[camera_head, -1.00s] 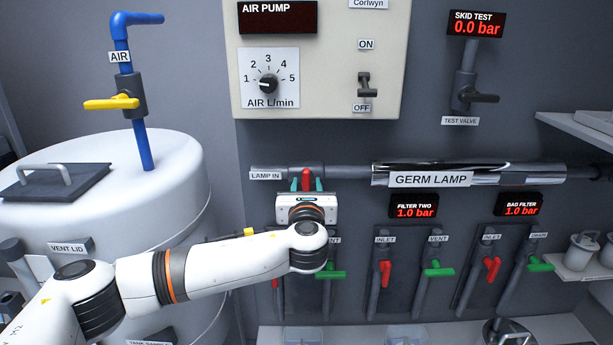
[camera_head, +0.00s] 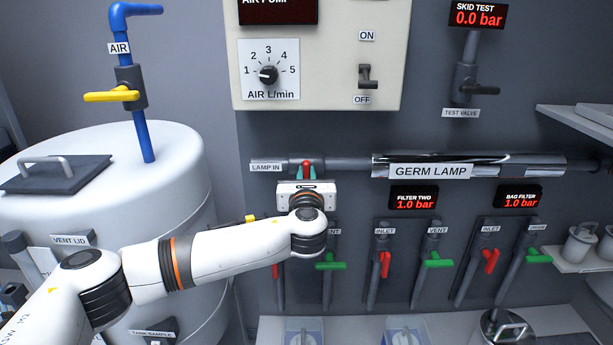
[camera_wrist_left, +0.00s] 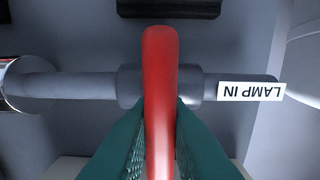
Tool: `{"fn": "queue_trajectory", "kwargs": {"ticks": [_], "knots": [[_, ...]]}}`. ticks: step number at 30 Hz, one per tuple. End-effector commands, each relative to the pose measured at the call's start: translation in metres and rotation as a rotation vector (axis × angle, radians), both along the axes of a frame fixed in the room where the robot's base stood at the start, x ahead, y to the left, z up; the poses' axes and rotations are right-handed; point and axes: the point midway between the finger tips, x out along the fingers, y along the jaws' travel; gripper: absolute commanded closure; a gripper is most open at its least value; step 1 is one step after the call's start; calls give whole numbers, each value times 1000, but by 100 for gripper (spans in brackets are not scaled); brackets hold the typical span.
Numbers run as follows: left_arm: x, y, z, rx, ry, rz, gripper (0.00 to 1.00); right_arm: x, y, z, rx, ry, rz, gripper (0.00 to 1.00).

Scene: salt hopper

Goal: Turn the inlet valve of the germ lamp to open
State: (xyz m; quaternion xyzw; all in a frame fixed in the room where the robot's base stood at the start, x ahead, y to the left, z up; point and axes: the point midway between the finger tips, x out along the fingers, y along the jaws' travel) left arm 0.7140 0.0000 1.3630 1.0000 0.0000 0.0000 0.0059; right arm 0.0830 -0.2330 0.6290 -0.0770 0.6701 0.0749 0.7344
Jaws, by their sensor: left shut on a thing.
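The red lever of the germ lamp's inlet valve (camera_head: 306,168) sits on the grey pipe beside the LAMP IN label (camera_head: 268,167). In the left wrist view the red lever (camera_wrist_left: 160,95) lies across the pipe, at right angles to it. My left gripper (camera_head: 306,176) is at the lever, and its green fingers (camera_wrist_left: 160,135) are shut on it from both sides. The germ lamp (camera_head: 430,169) is a shiny tube on the same pipe, to the right. The lever's lower part is hidden by my gripper in the head view. My right gripper is not in view.
Below are filter valves with red handles (camera_head: 384,264) and green handles (camera_head: 437,260); my arm hides some at the left. The air pump panel (camera_head: 330,50) is above. A white tank (camera_head: 110,190) with a yellow air valve (camera_head: 112,96) stands at left.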

Motion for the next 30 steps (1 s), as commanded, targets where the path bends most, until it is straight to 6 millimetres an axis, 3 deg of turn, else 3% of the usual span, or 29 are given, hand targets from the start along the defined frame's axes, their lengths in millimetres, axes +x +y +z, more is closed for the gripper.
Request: {"fn": "queue_trajectory", "kwargs": {"ticks": [11, 30], "knots": [[0, 2, -6, -202, 3, 1, 100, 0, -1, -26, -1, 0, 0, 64], [0, 6, -7, -806, 2, 0, 100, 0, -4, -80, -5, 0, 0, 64]]}}
